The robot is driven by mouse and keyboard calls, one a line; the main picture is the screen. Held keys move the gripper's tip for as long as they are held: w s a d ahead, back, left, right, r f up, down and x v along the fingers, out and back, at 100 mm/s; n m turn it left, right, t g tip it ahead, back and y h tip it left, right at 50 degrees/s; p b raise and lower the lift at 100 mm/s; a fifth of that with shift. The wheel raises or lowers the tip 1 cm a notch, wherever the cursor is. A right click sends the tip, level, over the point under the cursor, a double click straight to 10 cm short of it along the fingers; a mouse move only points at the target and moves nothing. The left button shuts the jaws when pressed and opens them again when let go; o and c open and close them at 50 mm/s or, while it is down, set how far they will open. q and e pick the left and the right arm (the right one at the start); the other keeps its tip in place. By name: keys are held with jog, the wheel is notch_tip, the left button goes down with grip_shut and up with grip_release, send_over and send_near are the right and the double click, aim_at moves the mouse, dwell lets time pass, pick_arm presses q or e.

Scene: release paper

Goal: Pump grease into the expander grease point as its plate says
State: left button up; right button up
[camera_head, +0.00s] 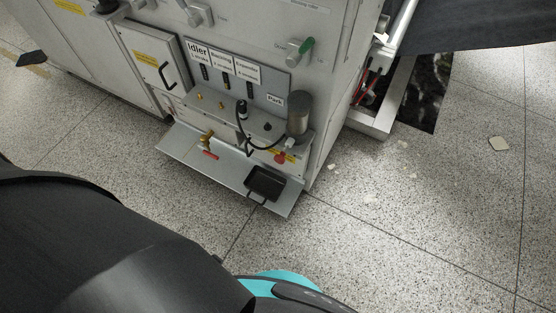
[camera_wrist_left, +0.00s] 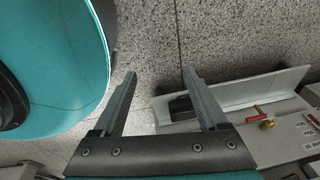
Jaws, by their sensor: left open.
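In the head view, a grey panel carries three white plates; the right one, the Expander plate (camera_head: 246,73), has a stroke line too small to read surely. Two brass grease points (camera_head: 199,96) (camera_head: 221,104) show below the plates. A black hose end (camera_head: 242,110) stands at the third place, below the Expander plate, and hides what is behind it. Its hose runs to the grey pump cylinder (camera_head: 298,114). A black pedal (camera_head: 265,182) lies on the tray (camera_head: 225,178). My left gripper (camera_wrist_left: 158,82) is open and empty in the left wrist view, with the pedal (camera_wrist_left: 182,108) beyond its fingers.
A brass valve with a red lever (camera_head: 210,155) sits at the tray's back. A Park label (camera_head: 275,100) is right of the plates. Open speckled floor (camera_head: 430,220) lies right; my own arm fills the lower left.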

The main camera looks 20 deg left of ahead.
pick_arm(q)
grip_shut()
dwell(0.4)
jog(key=shift+a, duration=0.1)
dwell(1.0)
